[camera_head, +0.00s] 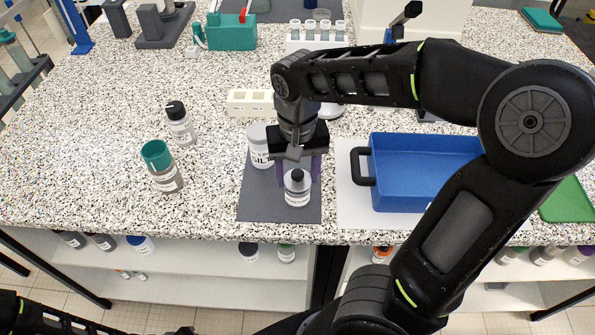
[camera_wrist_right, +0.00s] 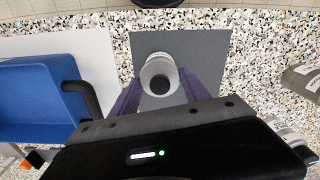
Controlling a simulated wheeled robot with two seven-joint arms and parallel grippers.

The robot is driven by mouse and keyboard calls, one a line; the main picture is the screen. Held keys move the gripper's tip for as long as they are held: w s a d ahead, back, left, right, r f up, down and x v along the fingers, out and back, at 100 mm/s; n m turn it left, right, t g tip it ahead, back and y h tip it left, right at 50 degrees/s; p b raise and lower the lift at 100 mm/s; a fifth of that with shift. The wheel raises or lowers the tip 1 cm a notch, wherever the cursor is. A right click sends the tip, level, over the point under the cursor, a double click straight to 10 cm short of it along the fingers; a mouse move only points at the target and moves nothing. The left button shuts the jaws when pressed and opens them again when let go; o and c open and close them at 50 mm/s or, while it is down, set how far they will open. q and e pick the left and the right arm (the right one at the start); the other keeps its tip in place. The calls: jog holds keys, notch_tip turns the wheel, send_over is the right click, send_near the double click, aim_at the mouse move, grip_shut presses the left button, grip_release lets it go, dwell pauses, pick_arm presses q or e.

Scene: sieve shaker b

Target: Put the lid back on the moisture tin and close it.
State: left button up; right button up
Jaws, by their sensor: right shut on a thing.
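My right gripper (camera_head: 299,170) points down over a dark grey mat (camera_head: 255,205). In the right wrist view the bottle (camera_wrist_right: 158,66) stands between the fingertips (camera_wrist_right: 160,95). I cannot tell whether it touches the mat. A pale labelled container (camera_head: 258,150) stands on the mat behind and left of it, partly covered by the gripper. I cannot tell whether this is the moisture tin. I see no loose lid for certain. My left gripper is out of view.
A blue tray (camera_head: 410,178) with a dark handle lies on the right. A green-capped jar (camera_head: 163,170) and a black-capped bottle (camera_head: 180,126) stand on the left. A cream block (camera_head: 247,101) is behind the mat. The counter's front left is clear.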

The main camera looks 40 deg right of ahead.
aim_at(297, 172)
jog(key=shift+f+b, duration=0.3)
jog(key=shift+f, duration=0.25)
dwell(0.6)
jog(key=o, duration=1.4)
notch_tip(297, 172, up, 7)
jog(key=p, duration=0.6)
jog(key=shift+r, duration=0.1)
